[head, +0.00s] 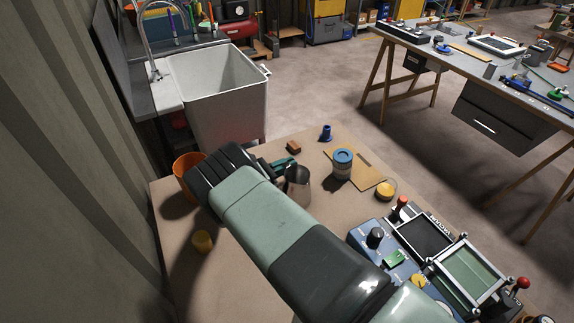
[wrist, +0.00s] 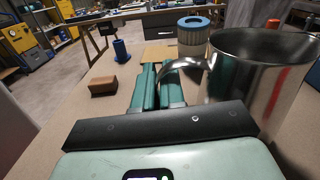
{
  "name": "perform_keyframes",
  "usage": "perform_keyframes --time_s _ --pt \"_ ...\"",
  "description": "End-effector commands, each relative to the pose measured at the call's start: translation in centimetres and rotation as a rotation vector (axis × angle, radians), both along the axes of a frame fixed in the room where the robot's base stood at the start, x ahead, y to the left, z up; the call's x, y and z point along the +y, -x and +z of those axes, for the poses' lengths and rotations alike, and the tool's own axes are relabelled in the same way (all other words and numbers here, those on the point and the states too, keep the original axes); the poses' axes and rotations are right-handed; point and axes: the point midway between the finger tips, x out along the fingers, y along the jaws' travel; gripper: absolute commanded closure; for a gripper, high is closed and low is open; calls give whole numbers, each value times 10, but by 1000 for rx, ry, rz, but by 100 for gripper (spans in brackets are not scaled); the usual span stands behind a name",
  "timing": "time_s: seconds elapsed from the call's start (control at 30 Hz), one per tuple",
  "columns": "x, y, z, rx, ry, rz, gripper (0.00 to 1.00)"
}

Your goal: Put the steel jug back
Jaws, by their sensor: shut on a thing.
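The steel jug (head: 298,184) stands upright over the brown table, beside my gripper in the head view. In the wrist view the jug (wrist: 258,88) fills the right side, with its curved handle on the left, at the fingers. My gripper (wrist: 160,82) is shut on the jug's handle, its two green fingers close together. In the head view my gripper (head: 284,163) is partly hidden behind my arm. I cannot tell whether the jug's base touches the table.
Near the jug are a brown block (head: 293,147), a blue plug-like piece (head: 326,133), a blue-lidded cup (head: 342,164) and a yellow-topped round jar (head: 385,190). Blue equipment (head: 370,240) is at right.

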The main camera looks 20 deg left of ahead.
Motion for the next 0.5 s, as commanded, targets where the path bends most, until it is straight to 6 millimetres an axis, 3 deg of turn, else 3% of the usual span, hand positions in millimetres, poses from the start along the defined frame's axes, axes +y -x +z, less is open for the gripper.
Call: perform_keyframes --time_s 0.3,0.33,0.5 --pt "0 0 -2 0 1 0 100" --pt "0 0 -3 1 1 0 89" --pt "0 0 -3 1 1 0 65"
